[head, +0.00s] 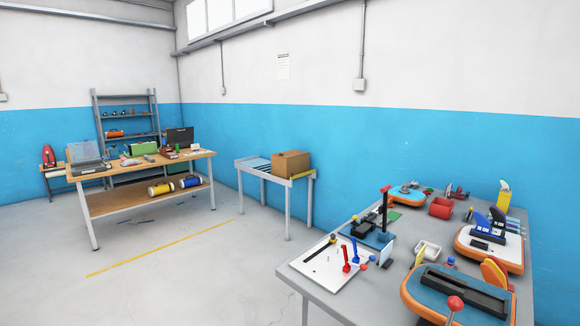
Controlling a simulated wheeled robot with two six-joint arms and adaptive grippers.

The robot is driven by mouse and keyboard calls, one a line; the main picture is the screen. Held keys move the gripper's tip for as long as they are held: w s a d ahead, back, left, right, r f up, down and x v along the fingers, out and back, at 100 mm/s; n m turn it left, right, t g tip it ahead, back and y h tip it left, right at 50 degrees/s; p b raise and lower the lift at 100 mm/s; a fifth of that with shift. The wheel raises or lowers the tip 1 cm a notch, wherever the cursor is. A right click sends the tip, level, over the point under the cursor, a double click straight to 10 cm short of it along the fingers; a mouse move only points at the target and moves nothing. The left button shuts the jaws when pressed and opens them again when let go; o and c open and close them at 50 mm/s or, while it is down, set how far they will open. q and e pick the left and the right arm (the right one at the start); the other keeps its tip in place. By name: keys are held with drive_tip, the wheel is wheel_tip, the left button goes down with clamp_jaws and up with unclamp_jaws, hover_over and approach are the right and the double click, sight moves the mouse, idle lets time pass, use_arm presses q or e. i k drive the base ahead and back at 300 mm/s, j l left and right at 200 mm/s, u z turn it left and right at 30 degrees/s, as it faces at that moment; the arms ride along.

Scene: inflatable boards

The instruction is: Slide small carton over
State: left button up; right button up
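A brown cardboard carton (291,163) sits closed on the right end of a small grey stand (245,164) against the blue wall. The stand's left part shows a bluish slatted or roller-like top, clear of boxes. I cannot tell how the carton's underside meets the top. Neither of my grippers shows in the head view.
A grey workbench (333,302) with inflatable boards and tools fills the lower right. A wooden table (110,200) with a laptop stands at left, before a metal shelf (127,125). Open floor (190,275) with a yellow line (160,249) lies in front of the stand.

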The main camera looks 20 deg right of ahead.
sight(282, 168)
drive_tip(key=i+u, duration=0.2)
drive_tip(key=i, duration=0.45)
drive_tip(key=i+u, duration=0.25)
drive_tip(key=i, duration=0.45)
drive_tip(key=i+l+u, duration=0.2)
drive_tip(key=i, duration=0.45)
drive_tip(key=i+l+z, duration=0.15)
drive_tip(key=i+z, duration=0.7)
drive_tip(key=i, duration=0.15)
drive_tip(key=i+j+z, duration=0.25)
drive_tip(key=i+z, duration=0.2)
drive_tip(key=i+j+z, duration=0.4)
drive_tip(key=i+l+z, duration=0.15)
drive_tip(key=i+z, duration=0.25)
drive_tip(key=i, duration=0.25)
drive_tip(key=i+z, duration=0.45)
drive_tip(key=i, duration=0.2)
drive_tip(key=i+l+u, duration=0.2)
drive_tip(key=i+u, duration=0.3)
drive_tip(key=i+l+u, duration=0.35)
drive_tip(key=u, duration=0.15)
drive_tip(key=i+l+u, duration=0.7)
drive_tip(key=l, duration=0.2)
drive_tip(key=i+l+u, duration=0.2)
drive_tip(key=l, duration=0.2)
drive_tip(key=l+u, duration=0.2)
drive_tip(key=l, duration=0.2)
